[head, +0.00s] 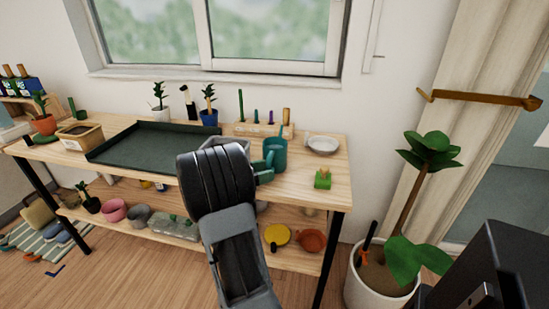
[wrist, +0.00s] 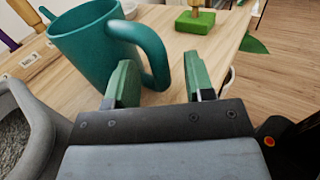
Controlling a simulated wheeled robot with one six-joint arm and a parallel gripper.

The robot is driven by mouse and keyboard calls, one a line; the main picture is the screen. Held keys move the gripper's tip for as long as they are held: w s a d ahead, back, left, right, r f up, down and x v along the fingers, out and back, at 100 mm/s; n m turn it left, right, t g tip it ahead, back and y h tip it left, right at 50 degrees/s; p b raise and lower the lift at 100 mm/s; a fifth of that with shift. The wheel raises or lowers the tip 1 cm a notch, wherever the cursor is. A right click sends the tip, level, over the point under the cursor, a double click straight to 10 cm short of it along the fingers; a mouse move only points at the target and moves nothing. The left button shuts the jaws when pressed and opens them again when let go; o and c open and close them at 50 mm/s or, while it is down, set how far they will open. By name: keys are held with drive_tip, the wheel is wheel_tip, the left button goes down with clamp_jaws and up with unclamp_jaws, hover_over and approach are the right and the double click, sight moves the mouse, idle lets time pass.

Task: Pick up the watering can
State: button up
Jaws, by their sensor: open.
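The teal watering can (head: 276,151) stands upright on the wooden bench, right of its middle. In the wrist view the watering can (wrist: 88,50) fills the upper left, and its round handle points toward my gripper. My gripper (wrist: 160,80) is open, with its two green-padded fingers apart. The left finger is close to the handle, and the handle's outer curve reaches into the space between the fingers. I cannot tell whether a finger touches it. In the head view my arm hides much of the gripper (head: 264,170).
A grey pot (wrist: 22,130) stands close on the left. A green block (wrist: 195,20) lies beyond the can, and a pale dish (head: 322,145) is behind it. A dark tray (head: 140,145) covers the bench's middle. The bench's right edge is near. A potted plant (head: 385,275) stands on the floor.

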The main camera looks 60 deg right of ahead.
drive_tip(key=shift+x, duration=1.75)
drive_tip(key=shift+c, duration=0.2)
clamp_jaws()
